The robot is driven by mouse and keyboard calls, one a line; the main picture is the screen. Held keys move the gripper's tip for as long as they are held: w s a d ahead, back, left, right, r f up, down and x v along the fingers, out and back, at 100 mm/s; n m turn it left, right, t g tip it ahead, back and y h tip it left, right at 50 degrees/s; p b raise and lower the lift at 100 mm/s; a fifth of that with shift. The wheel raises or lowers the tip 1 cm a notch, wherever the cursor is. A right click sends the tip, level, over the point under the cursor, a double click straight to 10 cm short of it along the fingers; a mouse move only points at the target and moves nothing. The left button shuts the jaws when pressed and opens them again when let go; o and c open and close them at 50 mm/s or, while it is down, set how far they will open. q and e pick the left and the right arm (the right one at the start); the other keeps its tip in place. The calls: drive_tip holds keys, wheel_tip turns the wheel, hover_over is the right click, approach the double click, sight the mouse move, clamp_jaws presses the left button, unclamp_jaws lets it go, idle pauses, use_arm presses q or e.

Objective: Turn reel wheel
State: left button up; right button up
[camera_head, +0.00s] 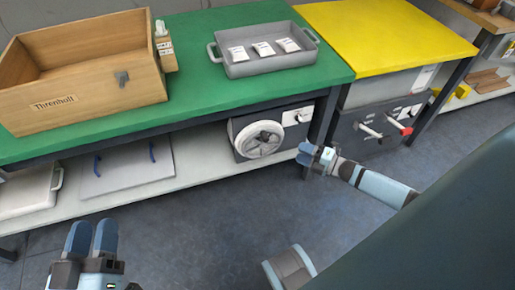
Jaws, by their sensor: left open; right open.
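The reel wheel (260,140) is a light grey round wheel with a dark hub. It sits on the front of a dark grey box (240,127) on the shelf under the green table. My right gripper (308,150) is open, just right of the wheel and apart from it in the picture; how far in front of it I cannot tell. My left gripper (92,238) is open and empty over the floor at the lower left, well away from the wheel.
The green table (200,100) holds a wooden crate (90,98) and a grey tray (262,69) with white packets. A yellow-topped station (385,35) with levers (385,127) stands right. A grey panel (127,170) and white tray (25,198) lie on the shelf. The floor in front is clear.

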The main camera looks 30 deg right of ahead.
sight(267, 139)
use_arm(q)
drive_tip(key=f+g+b, duration=0.1)
drive_tip(key=f+b, duration=0.1)
drive_tip(key=f+g+b, duration=0.1)
drive_tip(key=f, duration=0.2)
drive_tip(key=shift+w+d+f+m+b, duration=0.1)
drive_tip(key=shift+d+f+m+b, duration=0.1)
drive_tip(key=shift+m+b, duration=0.15)
use_arm(e)
drive_tip(key=x, duration=1.4)
drive_tip(key=shift+d+f, duration=0.15)
clamp_jaws()
